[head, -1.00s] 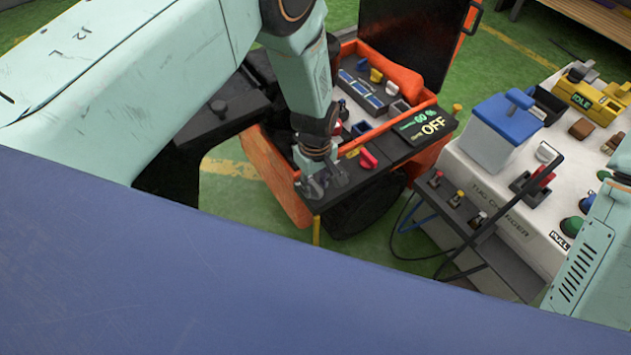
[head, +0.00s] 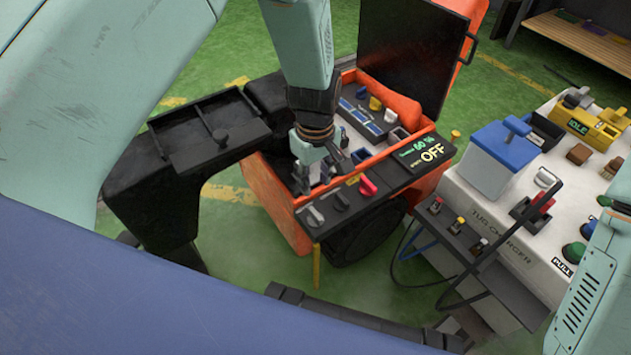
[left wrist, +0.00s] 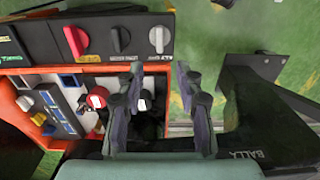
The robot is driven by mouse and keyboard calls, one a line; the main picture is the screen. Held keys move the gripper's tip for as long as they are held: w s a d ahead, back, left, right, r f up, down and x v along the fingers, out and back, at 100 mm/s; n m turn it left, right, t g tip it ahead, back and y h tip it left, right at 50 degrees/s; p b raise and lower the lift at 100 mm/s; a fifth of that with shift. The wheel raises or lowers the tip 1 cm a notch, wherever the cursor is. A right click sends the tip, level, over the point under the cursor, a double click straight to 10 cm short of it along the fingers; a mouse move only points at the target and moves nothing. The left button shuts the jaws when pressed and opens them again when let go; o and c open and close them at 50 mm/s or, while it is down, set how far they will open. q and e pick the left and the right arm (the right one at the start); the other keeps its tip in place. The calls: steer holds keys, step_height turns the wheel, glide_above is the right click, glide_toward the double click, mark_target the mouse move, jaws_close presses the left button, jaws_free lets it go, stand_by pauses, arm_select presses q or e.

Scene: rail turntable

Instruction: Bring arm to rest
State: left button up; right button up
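My left gripper (head: 316,165) hangs over the open orange cart (head: 273,205), just behind its dark control panel (head: 330,207). In the left wrist view its two fingers (left wrist: 160,92) stand apart with nothing held between them. The panel carries a red knob (head: 367,186), a black knob (head: 340,201) and a grey knob (head: 315,215); the fingers are clear of all three. The panel display (head: 430,153) reads OFF with a green 60 % line. My right arm (head: 592,285) shows at the right edge, its gripper out of frame.
A white tug charger (head: 500,232) with levers and buttons stands right of the cart. A blue-and-white box with a handle (head: 502,143) sits on it. Cables (head: 405,262) hang between them. The cart's dark lid (head: 415,45) stands open behind. Green floor shows around.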

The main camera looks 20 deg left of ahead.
stand_by(0.4)
arm_select(q)
steer(key=s+a+f+m+t+p, duration=0.3)
steer(key=s+a+m, duration=0.3)
steer(key=m, duration=0.2)
steer(key=s+a+r+m+g+p, duration=0.1)
steer(key=s+p, duration=0.2)
steer(key=s, duration=0.9)
steer(key=s+a+r+m+g+p, duration=0.1)
steer(key=s+g+p, duration=0.1)
steer(key=s, duration=1)
steer(key=shift+r+p, duration=0.3)
steer(key=shift+p, duration=0.55)
steer(key=shift+a, duration=0.1)
